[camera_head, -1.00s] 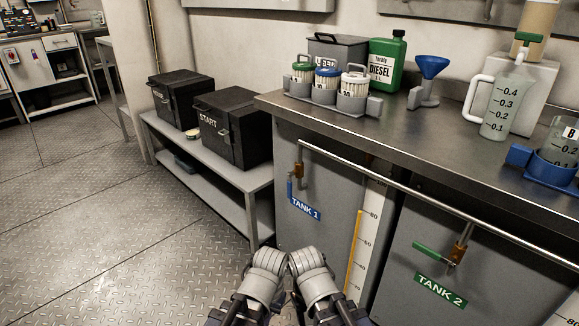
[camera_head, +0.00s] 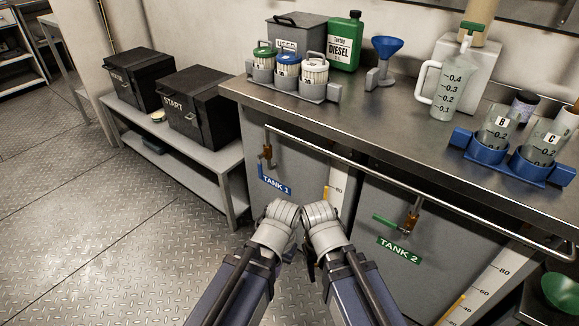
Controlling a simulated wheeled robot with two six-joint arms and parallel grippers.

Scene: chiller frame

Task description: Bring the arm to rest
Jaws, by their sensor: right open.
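My two arms come in from the bottom edge, side by side, with their rounded grey wrists close together in front of the counter. My left arm (camera_head: 272,245) is on the left and its fingers are hidden or too small to tell. My right gripper (camera_head: 311,268) shows only as a small dark part beside the right wrist (camera_head: 325,228); it is open, and I see nothing held in it. Both wrists overlap the tank front in the picture; I cannot tell the gap to it.
The counter (camera_head: 400,122) carries a jar rack (camera_head: 314,94), a green diesel can (camera_head: 345,45), a blue funnel (camera_head: 388,47), a measuring jug (camera_head: 446,88) and a blue beaker holder (camera_head: 487,152). A rail (camera_head: 345,160) runs along its front. Black boxes stand on a low bench (camera_head: 170,150). Floor at left is clear.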

